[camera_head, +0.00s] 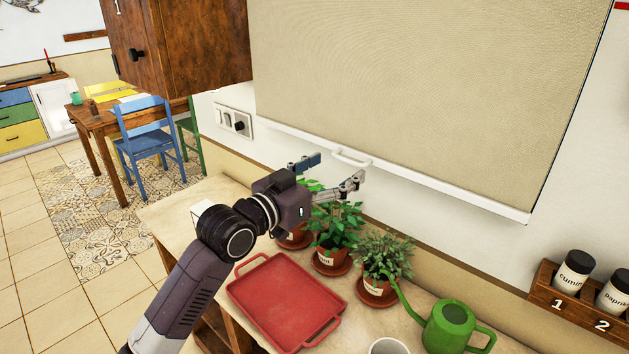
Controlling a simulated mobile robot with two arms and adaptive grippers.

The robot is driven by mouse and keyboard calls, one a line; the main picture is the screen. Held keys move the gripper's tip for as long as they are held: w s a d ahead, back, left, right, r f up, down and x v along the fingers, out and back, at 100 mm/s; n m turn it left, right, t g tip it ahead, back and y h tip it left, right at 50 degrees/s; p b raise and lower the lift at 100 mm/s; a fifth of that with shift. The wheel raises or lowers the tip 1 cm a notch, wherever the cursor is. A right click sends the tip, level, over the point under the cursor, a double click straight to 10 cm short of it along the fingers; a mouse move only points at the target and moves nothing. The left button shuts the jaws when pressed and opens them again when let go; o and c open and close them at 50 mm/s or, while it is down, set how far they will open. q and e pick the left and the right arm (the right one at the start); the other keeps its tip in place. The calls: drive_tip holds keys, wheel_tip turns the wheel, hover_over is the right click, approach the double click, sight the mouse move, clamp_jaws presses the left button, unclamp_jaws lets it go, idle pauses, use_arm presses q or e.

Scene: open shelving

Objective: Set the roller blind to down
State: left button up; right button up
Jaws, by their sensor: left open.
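The roller blind (420,85) is a beige cloth sheet that hangs on the wall. A white bottom bar (450,186) runs along its lower edge, with a white pull handle (352,157) on it. The blind's top is out of view. My left gripper (338,168) is open, its fingers pointing right toward the handle. The fingertips are close to the handle and look apart from it; the exact gap is hard to tell. My right gripper is not in view.
Potted herbs (338,226) stand on the counter below the gripper. A red tray (284,300), a green watering can (452,326) and a white cup (388,346) are nearby. A spice rack (575,310) is at right. A wooden cabinet (190,45) hangs at upper left.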

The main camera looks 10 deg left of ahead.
use_arm(q)
drive_tip(key=v, duration=0.8)
drive_tip(key=shift+d+f, duration=0.1)
drive_tip(key=shift+f, duration=0.05)
